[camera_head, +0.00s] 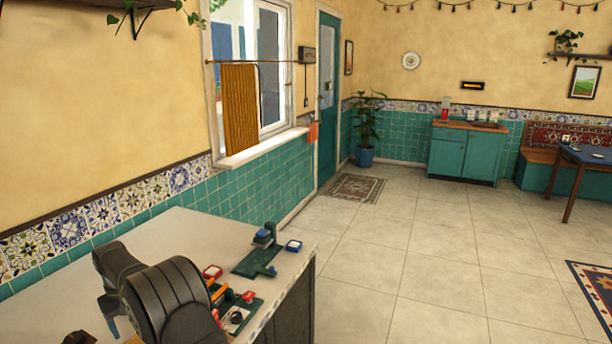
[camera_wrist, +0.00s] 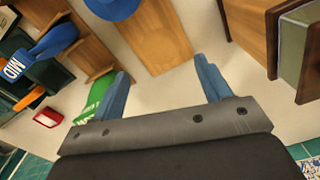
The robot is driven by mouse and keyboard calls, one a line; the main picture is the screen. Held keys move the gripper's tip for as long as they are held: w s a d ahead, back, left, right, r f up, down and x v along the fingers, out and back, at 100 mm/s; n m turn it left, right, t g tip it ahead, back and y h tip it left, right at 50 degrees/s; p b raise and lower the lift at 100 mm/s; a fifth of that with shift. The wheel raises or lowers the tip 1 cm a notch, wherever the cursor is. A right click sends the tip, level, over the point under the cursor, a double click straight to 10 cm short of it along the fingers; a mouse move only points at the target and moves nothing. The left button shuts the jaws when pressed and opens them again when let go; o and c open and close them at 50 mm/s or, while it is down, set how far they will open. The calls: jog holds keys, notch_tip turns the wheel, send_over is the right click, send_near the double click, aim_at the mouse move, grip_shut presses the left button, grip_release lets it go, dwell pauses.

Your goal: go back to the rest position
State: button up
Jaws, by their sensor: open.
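My gripper (camera_wrist: 162,75) shows in the wrist view with its two blue fingers spread wide apart. Nothing is held between them; the pale counter (camera_wrist: 165,95) shows through the gap. A wooden board (camera_wrist: 155,35) lies beyond the fingertips, with a blue round thing (camera_wrist: 113,6) at its upper left. A green piece with white lettering (camera_wrist: 97,97) lies partly behind the left finger. In the head view my dark arm is over the near end of the counter (camera_head: 185,228) and hides most of the gripper. No teapot can be made out.
A blue handle marked MID (camera_wrist: 40,52) and a small red-rimmed tray (camera_wrist: 48,117) lie at left. Brown box-like pieces (camera_wrist: 290,50) stand at right. In the head view a green fixture (camera_head: 258,258) and a blue tray (camera_head: 293,246) sit near the counter's right edge, with open floor beyond.

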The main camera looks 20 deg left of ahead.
jog(key=shift+f, duration=1.6)
jog(key=o, duration=0.6)
jog(key=shift+o, duration=0.2)
jog(key=s+d+r+m+g, duration=0.1)
jog(key=s+d+r+m, duration=0.6)
jog(key=d+r, duration=0.25)
jog(key=s+d+r+m+g, duration=0.1)
jog(key=s+d+r+m, duration=0.7)
jog(key=r, duration=0.3)
notch_tip(320, 180, down, 10)
jog(key=d, duration=0.1)
jog(key=shift+s+d+r, duration=0.25)
jog(key=shift+s, duration=0.15)
jog(key=shift+r, duration=0.1)
